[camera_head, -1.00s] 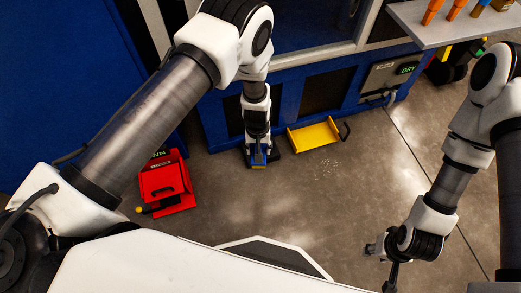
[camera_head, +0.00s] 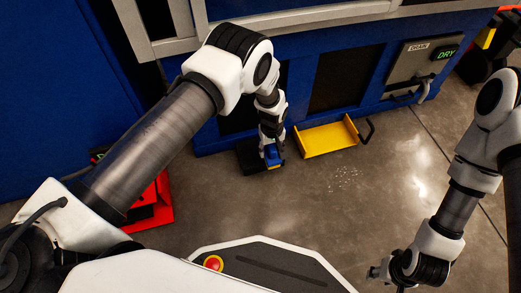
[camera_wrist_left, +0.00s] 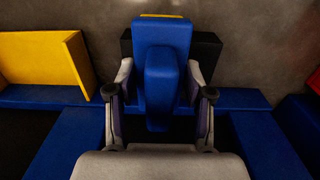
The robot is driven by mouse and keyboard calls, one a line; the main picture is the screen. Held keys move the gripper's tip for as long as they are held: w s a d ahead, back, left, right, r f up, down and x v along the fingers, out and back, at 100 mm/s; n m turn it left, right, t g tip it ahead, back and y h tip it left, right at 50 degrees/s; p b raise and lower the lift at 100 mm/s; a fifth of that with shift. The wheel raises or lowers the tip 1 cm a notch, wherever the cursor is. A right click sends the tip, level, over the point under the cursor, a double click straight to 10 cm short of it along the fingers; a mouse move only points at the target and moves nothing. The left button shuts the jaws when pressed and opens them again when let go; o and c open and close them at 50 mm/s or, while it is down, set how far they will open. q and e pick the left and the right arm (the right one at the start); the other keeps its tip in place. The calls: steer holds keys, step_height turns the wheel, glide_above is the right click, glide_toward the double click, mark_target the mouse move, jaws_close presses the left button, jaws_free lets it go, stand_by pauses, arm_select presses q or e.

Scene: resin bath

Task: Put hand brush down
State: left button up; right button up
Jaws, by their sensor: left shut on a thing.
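The blue hand brush (camera_head: 272,156) is in my left gripper (camera_head: 271,146), low in front of the blue machine. In the left wrist view my left gripper (camera_wrist_left: 159,85) is shut on the blue brush (camera_wrist_left: 161,35), with one finger on each side of its handle. A black block (camera_head: 249,157) lies at the machine's base, just behind and left of the brush. It also shows behind the brush in the wrist view (camera_wrist_left: 207,50). I cannot tell whether the brush touches it. My right gripper (camera_head: 379,272) is at the lower right, away from the brush; its fingers are unclear.
A yellow dustpan (camera_head: 326,138) lies on the floor right of the brush. Pale specks (camera_head: 345,180) are scattered in front of it. A red bin (camera_head: 158,205) stands at left, partly behind my left arm. The blue machine (camera_head: 300,85) closes off the back. Floor in front is open.

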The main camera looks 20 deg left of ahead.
arm_select(q)
steer(key=w+a+b, duration=0.1)
steer(key=w+a, duration=0.1)
steer(key=w+a+f+b, duration=0.1)
steer(key=w+a, duration=0.1)
steer(key=a, duration=0.1)
steer(key=shift+b, duration=0.3)
step_height(320, 180, down, 4)
steer(key=b, duration=0.2)
steer(key=shift+s+d+r+b, duration=0.1)
steer(key=shift+r+b, duration=0.1)
steer(key=shift+b, duration=0.2)
steer(key=shift+r, duration=0.25)
steer(key=shift+c, duration=0.5)
steer(key=shift+f, duration=0.2)
steer(key=o, duration=1.2)
